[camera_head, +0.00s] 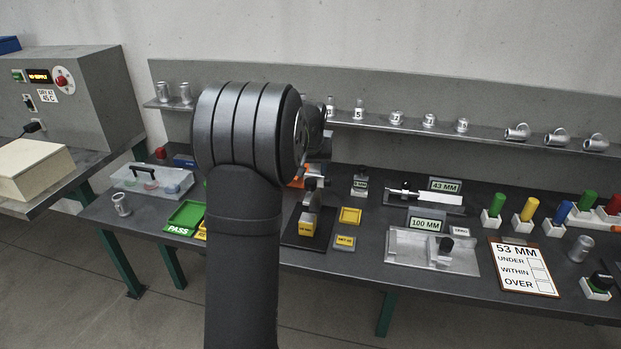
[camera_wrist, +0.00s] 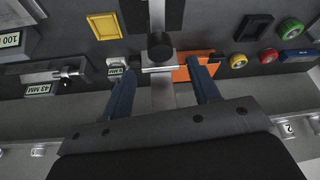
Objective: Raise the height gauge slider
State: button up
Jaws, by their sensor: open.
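The height gauge stands on a black base (camera_head: 303,240) in the middle of the bench, partly hidden behind my arm in the head view. Its grey slider (camera_head: 313,184) sits above a yellow block (camera_head: 307,227) on the base. In the wrist view the slider (camera_wrist: 172,60) is a pale crosswise bar with a round black knob (camera_wrist: 160,46). My gripper (camera_wrist: 157,72) is open, its two blue-grey fingers on either side of the gauge column near the slider. I cannot tell whether either finger touches it. In the head view my gripper is mostly hidden by my arm.
An orange item (camera_wrist: 195,68) lies close by one finger. A yellow tray (camera_head: 349,215) and the 100 MM fixture (camera_head: 405,248) stand right of the gauge. A green PASS tray (camera_head: 186,217) is at left. A shelf (camera_head: 380,126) with metal castings runs behind.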

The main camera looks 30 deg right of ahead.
aim_at(310, 182)
jog(key=v, duration=1.1)
jog(key=x, duration=1.7)
jog(key=shift+w+f, duration=0.1)
jog(key=shift+f, duration=0.25)
